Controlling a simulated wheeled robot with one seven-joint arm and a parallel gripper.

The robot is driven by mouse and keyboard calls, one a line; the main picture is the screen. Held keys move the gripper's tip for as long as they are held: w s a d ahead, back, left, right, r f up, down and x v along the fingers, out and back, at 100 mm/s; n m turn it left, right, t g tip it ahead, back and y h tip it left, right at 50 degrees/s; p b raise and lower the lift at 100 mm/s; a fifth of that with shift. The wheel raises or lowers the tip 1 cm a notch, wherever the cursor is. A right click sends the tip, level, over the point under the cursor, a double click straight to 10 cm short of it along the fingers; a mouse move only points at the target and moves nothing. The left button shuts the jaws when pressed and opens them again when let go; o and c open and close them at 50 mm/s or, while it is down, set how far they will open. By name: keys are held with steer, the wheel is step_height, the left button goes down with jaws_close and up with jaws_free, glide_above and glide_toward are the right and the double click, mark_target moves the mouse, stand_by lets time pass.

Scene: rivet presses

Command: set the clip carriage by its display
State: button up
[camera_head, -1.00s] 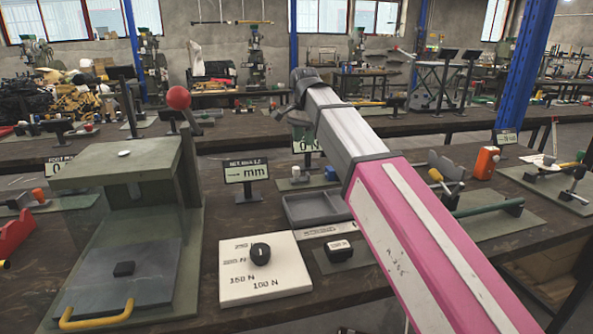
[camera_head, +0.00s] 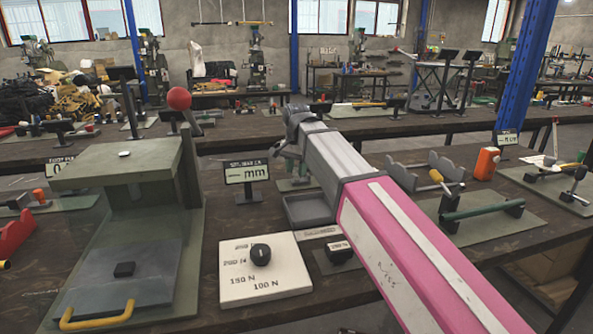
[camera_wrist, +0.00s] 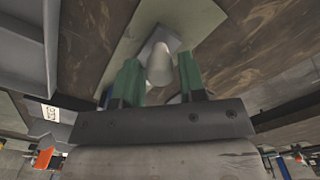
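My gripper (camera_wrist: 159,68) has two green fingers standing apart in the wrist view. A pale grey cylinder (camera_wrist: 159,62) on a light plate (camera_wrist: 196,18) shows between them, with narrow gaps at its sides. I cannot tell whether it is the clip carriage or how deep the fingers reach. In the head view my arm hides most of that spot; the wrist end (camera_head: 291,150) hangs above a small green base plate behind the grey tray. A display (camera_head: 246,172) left of it reads dashes and "mm". A second display (camera_head: 506,138) stands farther right; its text is unclear.
A press (camera_head: 122,165) with a red-ball lever stands left. A white force dial board (camera_head: 265,272), a small black-knobbed block (camera_head: 339,250) and a grey tray (camera_head: 309,208) lie in front. A green-bar fixture (camera_head: 482,212) and an orange container (camera_head: 487,163) stand right.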

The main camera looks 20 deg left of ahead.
mark_target(305, 179)
steer(key=shift+f, duration=0.3)
jaws_close()
steer(key=shift+w+d, duration=0.4)
steer(key=shift+d, duration=0.25)
steer(key=shift+w+d, duration=0.35)
steer(key=shift+d, duration=0.3)
jaws_free()
steer(key=shift+r, duration=0.15)
step_height(305, 179, up, 11)
steer(key=shift+f, duration=0.2)
